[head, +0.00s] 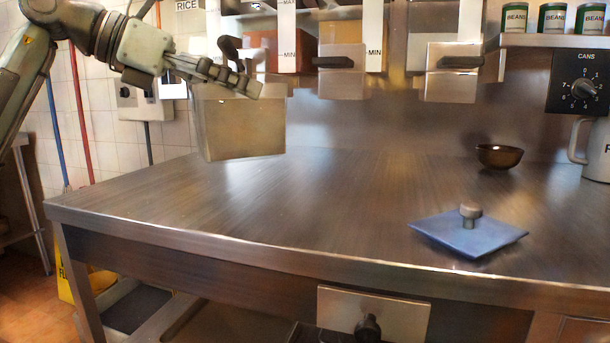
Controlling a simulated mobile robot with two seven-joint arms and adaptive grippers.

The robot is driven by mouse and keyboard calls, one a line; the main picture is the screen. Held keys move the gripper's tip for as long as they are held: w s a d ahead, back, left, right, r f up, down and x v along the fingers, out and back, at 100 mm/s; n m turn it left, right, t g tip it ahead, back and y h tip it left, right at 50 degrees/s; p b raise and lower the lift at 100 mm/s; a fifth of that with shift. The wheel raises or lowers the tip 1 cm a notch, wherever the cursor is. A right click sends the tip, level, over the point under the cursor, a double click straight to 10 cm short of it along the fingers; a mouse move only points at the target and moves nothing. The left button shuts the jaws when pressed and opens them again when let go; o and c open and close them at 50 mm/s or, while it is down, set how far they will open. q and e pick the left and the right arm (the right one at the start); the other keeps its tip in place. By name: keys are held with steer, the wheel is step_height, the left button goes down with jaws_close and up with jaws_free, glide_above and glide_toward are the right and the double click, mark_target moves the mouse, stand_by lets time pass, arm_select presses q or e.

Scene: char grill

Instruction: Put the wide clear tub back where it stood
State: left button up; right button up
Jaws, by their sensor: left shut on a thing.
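My left gripper (240,80) comes in from the upper left and is shut on the upper edge of the wide clear tub (243,127). The tub is boxy, see-through and tan-looking, and close to upright. It is over the back left part of the steel counter (320,205) and seems to hang above it; the exact gap is hard to tell. The gripper covers part of the tub's rim. My right gripper is not in view.
A blue square lid with a knob (460,236) lies at the counter's front right. A dark bowl (499,156) and a white mug (596,150) stand at the back right. Dispensers (452,72) hang along the back. The counter's middle is clear.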

mark_target(284, 147)
arm_select(q)
steer(key=d+f, duration=0.1)
steer(key=d, duration=0.2)
steer(key=d+f, duration=0.2)
steer(key=d, duration=0.1)
steer(key=d+f, duration=0.2)
steer(key=d, duration=0.1)
steer(key=shift+w, duration=0.2)
steer(key=shift+d+f, duration=0.1)
steer(key=shift+f, duration=0.25)
step_height(284, 147, down, 3)
steer(key=shift+f+b, duration=0.1)
steer(key=shift+b, duration=0.25)
steer(key=shift+f, duration=0.1)
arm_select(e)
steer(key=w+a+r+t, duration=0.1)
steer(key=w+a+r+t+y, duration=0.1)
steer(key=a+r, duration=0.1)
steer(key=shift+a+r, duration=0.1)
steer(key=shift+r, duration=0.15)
arm_select(q)
steer(key=shift+f, duration=0.1)
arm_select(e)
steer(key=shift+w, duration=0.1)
